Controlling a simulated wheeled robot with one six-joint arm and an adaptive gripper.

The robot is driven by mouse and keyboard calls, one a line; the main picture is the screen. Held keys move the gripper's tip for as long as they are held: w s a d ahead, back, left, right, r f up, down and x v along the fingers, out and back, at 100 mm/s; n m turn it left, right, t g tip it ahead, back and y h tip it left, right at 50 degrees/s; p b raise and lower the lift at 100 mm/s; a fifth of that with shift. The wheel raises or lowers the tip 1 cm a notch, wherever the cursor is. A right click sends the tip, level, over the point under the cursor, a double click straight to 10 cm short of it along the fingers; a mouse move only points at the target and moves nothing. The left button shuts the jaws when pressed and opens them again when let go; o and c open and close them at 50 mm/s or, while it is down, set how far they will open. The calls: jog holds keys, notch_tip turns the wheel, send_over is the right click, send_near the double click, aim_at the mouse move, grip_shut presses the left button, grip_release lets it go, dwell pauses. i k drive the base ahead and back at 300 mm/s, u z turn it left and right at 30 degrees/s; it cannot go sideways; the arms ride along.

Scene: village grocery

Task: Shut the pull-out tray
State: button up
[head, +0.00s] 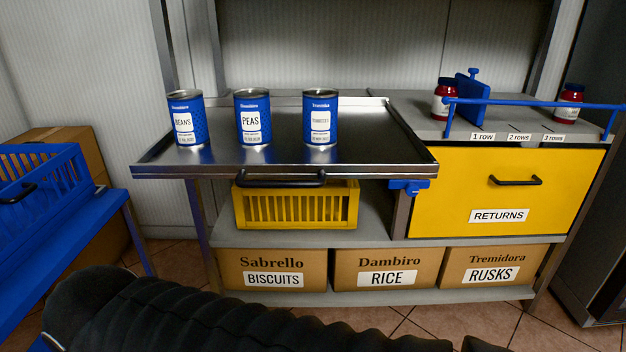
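The pull-out tray (385,150) is a shiny metal tray at the left of the shelf unit, in the head view. Its front edge sticks out towards me past the yellow drawer front, so it is pulled out. A black bar handle (280,179) is on its front edge. Three blue cans stand upright on it: beans (184,120), peas (252,118) and one with a less legible label (320,118). A blue fitting (409,186) is under its right front corner. My gripper is not seen; a black ribbed part of my arm crosses the bottom.
A yellow returns drawer (462,190) is right of the tray, with red-lidded jars and a blue rail (545,103) above. A yellow crate (296,208) sits under the tray, above labelled boxes (388,269). A blue table (98,228) with a blue crate is at left.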

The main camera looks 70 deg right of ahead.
aim_at(374, 142)
jog(key=u, duration=1.05)
jog(key=i, duration=0.15)
jog(key=z, duration=1.45)
jog(key=k, duration=0.9)
jog(key=z, duration=1.75)
